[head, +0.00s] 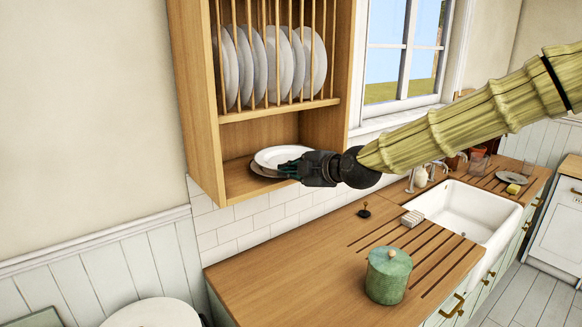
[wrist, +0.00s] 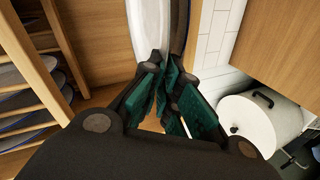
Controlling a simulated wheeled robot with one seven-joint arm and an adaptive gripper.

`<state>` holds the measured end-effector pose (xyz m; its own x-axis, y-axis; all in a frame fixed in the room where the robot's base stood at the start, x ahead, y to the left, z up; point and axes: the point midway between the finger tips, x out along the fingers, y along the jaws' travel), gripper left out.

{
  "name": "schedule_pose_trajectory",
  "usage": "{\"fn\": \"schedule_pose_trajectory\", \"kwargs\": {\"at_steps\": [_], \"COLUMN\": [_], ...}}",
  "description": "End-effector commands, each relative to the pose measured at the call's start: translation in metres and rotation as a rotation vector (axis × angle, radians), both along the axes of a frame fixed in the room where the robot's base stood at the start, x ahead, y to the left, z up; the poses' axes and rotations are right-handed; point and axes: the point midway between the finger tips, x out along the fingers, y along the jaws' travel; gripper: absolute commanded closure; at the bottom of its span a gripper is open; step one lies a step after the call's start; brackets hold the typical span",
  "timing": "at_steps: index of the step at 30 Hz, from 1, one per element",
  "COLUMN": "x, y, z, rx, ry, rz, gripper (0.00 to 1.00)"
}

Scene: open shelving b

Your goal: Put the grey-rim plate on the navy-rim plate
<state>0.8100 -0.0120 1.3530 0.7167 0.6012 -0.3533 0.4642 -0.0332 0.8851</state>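A pale plate, which I take for the grey-rim plate (head: 281,156), is in the open lower compartment of the wooden rack. Its edge meets my fingertips. It shows edge-on in the wrist view (wrist: 146,28). A darker plate, apparently the navy-rim plate (head: 260,169), lies just under it and sticks out a little to the left. It shows as a dark strip in the wrist view (wrist: 179,28). Rim colours are hard to tell. My gripper (head: 284,169) is nearly closed, its teal-padded fingertips (wrist: 166,62) pinching the pale plate's edge. Most of the darker plate is hidden.
Several plates (head: 268,62) stand between the rack's dowels above. The compartment's side walls and roof are close. Below are a wooden counter (head: 290,275), a green lidded jar (head: 388,275) and a white sink (head: 468,215). A white round-topped bin (head: 152,314) stands at lower left.

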Motion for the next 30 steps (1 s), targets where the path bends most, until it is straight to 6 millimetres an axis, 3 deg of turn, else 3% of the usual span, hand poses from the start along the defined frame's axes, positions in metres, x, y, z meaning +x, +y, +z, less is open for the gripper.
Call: {"fn": "schedule_pose_trajectory", "kwargs": {"at_steps": [23,27,30], "x": [0.0,0.0,0.0], "y": [0.0,0.0,0.0], "z": [-0.013,-0.013,-0.013], "rx": [0.0,0.001,0.0], "ry": [-0.002,-0.001,0.0], "rz": [0.0,0.0,0.0], "gripper": [1.0,0.74,0.73]}}
